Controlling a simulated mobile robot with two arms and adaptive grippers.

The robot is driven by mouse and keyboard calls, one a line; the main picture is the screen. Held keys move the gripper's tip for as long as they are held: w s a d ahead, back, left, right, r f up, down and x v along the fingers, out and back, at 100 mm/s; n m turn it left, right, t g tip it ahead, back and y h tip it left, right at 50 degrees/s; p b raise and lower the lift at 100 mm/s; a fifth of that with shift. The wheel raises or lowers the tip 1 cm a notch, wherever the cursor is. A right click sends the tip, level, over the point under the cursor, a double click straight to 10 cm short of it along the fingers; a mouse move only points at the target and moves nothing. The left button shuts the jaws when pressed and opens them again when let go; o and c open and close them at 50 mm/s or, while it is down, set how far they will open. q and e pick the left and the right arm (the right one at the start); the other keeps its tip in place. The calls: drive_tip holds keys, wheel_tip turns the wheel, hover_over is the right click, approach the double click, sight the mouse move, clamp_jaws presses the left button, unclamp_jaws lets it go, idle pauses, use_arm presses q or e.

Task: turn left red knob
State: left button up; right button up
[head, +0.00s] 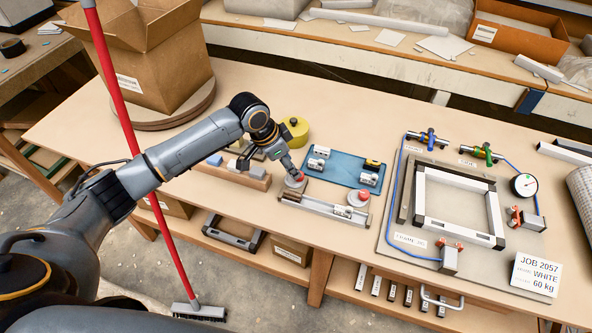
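A round, pale knob with a red top (295,181) sits at the left end of a metal bar fixture (325,206) on the bench. My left gripper (291,172) reaches down from the upper left, with its fingertips at this knob and partly covering it. Whether the fingers are closed on it I cannot tell. A second knob with a red top (359,197) stands uncovered at the right of the fixture. My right gripper is not in view.
A blue tray (343,168) with small white parts lies just behind the fixture. A yellow round container (295,131) and a wooden block (246,177) stand nearby. A frame jig (415,235) with red-handled clamps is at right, an open cardboard box (160,65) at left.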

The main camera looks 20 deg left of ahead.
use_arm(q)
drive_tip(key=x, duration=0.5)
drive_tip(key=shift+f, duration=0.15)
